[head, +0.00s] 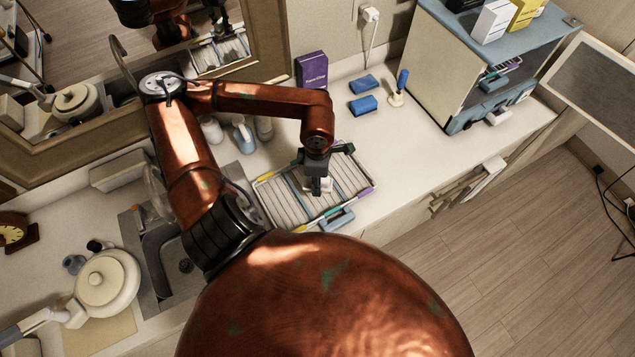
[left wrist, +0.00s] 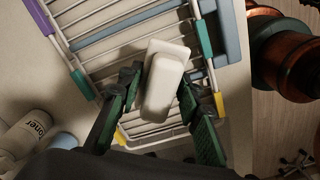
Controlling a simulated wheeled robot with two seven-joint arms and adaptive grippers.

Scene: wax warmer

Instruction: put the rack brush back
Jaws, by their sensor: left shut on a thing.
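The wire rack (head: 275,205) lies on the counter, with thin bars and purple, green and yellow corner pieces; it also fills the upper left wrist view (left wrist: 78,83). My left gripper (head: 318,190) is over the rack, pointing down. In the left wrist view, its green-padded fingers (left wrist: 155,100) are shut on a smooth white block (left wrist: 165,75), probably the rack brush; no bristles show. The block appears above the bars; whether it touches them I cannot tell. My right gripper is in neither view.
A blue-handled tool (head: 402,80) stands upright in a white base behind the rack, beside two blue blocks (head: 363,104). A purple box (head: 312,70) stands against the wall. Bottles (head: 243,136) are left of the rack. A cabinet (head: 445,75) is at right; counter between is clear.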

